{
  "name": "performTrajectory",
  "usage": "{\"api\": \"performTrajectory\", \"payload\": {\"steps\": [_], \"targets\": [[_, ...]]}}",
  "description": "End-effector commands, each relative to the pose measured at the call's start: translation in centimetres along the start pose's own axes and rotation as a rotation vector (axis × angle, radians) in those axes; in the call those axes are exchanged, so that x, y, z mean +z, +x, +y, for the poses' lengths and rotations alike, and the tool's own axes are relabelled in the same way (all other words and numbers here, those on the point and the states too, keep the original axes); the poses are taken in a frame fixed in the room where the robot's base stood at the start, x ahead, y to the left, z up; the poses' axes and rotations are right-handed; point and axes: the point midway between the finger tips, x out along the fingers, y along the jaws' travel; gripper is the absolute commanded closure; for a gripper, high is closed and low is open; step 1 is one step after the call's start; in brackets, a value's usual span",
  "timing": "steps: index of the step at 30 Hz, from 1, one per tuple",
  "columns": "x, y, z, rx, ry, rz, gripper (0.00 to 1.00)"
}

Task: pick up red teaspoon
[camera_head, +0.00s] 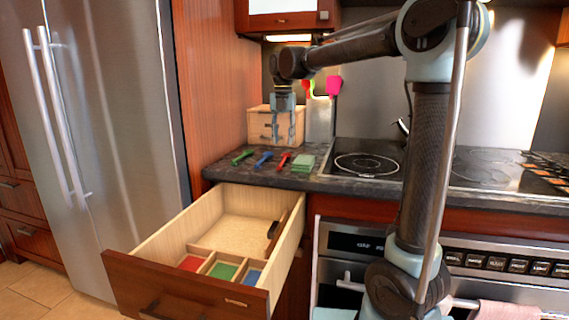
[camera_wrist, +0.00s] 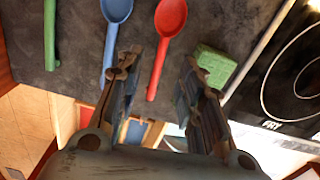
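The red teaspoon (camera_head: 284,161) lies on the dark countertop, between a blue spoon (camera_head: 263,160) and a green sponge-like block (camera_head: 303,162). In the wrist view the red teaspoon (camera_wrist: 162,45) has its bowl at the top and its handle pointing down between my fingers. My gripper (camera_head: 283,138) hangs pointing down above the counter near the spoons. In the wrist view my gripper (camera_wrist: 160,75) has its fingers wide apart with nothing held. The blue spoon (camera_wrist: 112,35) is by the left finger, and the green block (camera_wrist: 215,66) is by the right finger.
A green spoon (camera_head: 242,157) lies at the left of the counter. A wooden box (camera_head: 262,125) stands behind. The drawer (camera_head: 190,272) below is open, with red, green and blue compartments at its front. The cooktop (camera_head: 365,163) is to the right.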

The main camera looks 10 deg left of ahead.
Motion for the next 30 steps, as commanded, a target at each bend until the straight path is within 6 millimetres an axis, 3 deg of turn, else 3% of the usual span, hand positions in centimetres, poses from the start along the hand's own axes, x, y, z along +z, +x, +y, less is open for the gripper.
{"api": "performTrajectory", "payload": {"steps": [11, 21, 30], "targets": [[-0.1, 2.9, -0.1, 0.000, 0.000, 0.000, 0.65], [-0.1, 6.9, -0.2, 0.000, 0.000, 0.000, 0.65], [-0.1, 7.2, -0.3, 0.000, 0.001, 0.000, 0.65]]}}
